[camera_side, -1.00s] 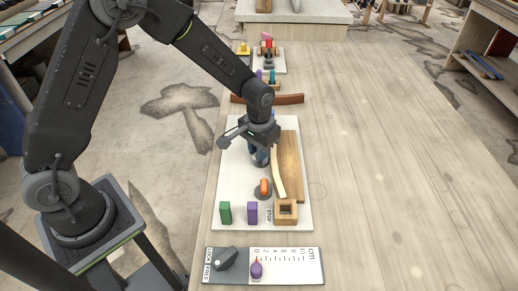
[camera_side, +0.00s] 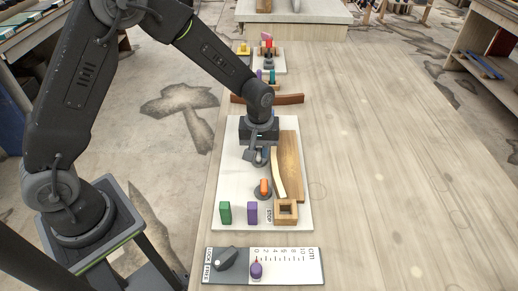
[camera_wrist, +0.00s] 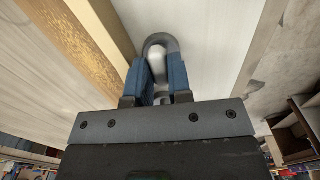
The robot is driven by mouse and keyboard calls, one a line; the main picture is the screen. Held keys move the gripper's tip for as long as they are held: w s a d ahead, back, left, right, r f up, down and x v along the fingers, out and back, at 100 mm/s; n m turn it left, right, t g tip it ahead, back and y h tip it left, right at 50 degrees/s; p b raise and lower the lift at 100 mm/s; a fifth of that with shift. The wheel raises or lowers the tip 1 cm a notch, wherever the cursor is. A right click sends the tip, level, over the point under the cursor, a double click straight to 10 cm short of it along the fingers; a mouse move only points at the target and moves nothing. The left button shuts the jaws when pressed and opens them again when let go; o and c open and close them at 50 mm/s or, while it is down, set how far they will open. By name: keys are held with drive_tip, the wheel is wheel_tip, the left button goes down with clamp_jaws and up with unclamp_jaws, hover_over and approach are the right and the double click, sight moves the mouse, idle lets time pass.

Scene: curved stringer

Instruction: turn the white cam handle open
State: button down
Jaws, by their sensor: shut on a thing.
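The white cam handle (camera_wrist: 155,53) shows in the wrist view between the two blue finger pads of my gripper (camera_wrist: 157,68). My gripper is shut on it. A dark rounded cam base (camera_wrist: 160,39) curves around its far end. In the side view my gripper (camera_side: 259,160) points down over the white board (camera_side: 232,170), left of the pale curved strip (camera_side: 279,172); the white handle is hidden there by the gripper. An orange cam handle (camera_side: 264,187) on a dark round base stands nearer the camera, apart from the gripper.
A brown wooden form (camera_side: 291,160) lies right of the strip. A square wooden frame (camera_side: 286,210), a purple block (camera_side: 252,212) and a green block (camera_side: 225,213) stand at the board's near end. A scale panel (camera_side: 264,266) lies in front. The table's right side is clear.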

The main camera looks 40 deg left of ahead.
idle(0.6)
drive_tip(key=c, duration=1)
unclamp_jaws()
drive_tip(key=shift+c, duration=0.2)
